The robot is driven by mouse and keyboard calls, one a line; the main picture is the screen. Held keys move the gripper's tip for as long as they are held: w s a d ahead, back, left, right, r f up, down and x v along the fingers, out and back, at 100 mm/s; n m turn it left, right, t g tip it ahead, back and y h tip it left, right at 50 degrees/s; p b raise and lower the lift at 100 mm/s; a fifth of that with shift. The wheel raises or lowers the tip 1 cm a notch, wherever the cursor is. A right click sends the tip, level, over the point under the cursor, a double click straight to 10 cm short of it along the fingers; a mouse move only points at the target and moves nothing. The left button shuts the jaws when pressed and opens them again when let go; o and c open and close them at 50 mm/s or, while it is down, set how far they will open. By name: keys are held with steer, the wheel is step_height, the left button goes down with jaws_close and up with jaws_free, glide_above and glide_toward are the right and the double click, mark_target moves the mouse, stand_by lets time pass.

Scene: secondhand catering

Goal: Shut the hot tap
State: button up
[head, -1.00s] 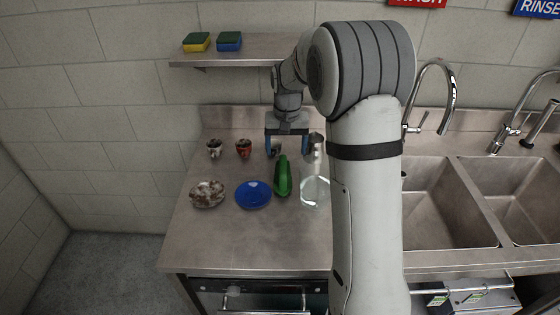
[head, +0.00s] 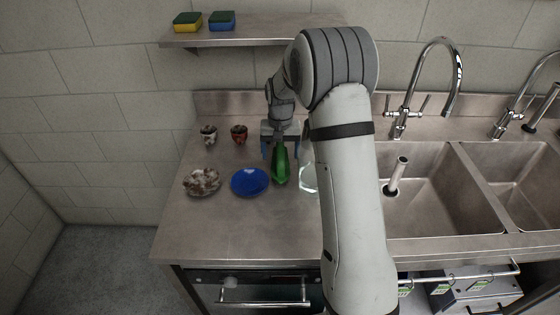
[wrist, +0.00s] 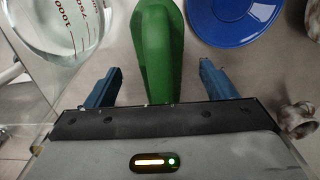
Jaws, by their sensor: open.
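A chrome gooseneck tap (head: 402,118) with a lever on each side stands behind the left sink in the head view: left lever (head: 387,103), right lever (head: 424,104). I cannot tell which is hot, or whether water runs. My gripper (head: 281,153) is well left of the tap, low over the worktop. In the wrist view my gripper (wrist: 160,70) is open, with a green bottle-like object (wrist: 162,45) lying between or just beyond its fingers. The tap is not in the wrist view.
On the worktop (head: 225,235) are a blue plate (head: 250,182), a dirty bowl (head: 202,182), two stained cups (head: 209,135) and a glass vessel (head: 308,178) partly behind my arm. A standpipe (head: 397,173) rises in the left sink (head: 430,190). A shelf (head: 235,39) hangs above.

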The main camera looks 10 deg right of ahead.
step_height(320, 180, down, 4)
steer(key=shift+r+p, duration=0.25)
steer(key=shift+p, duration=0.1)
steer(key=shift+r, duration=0.1)
steer(key=c, duration=1.2)
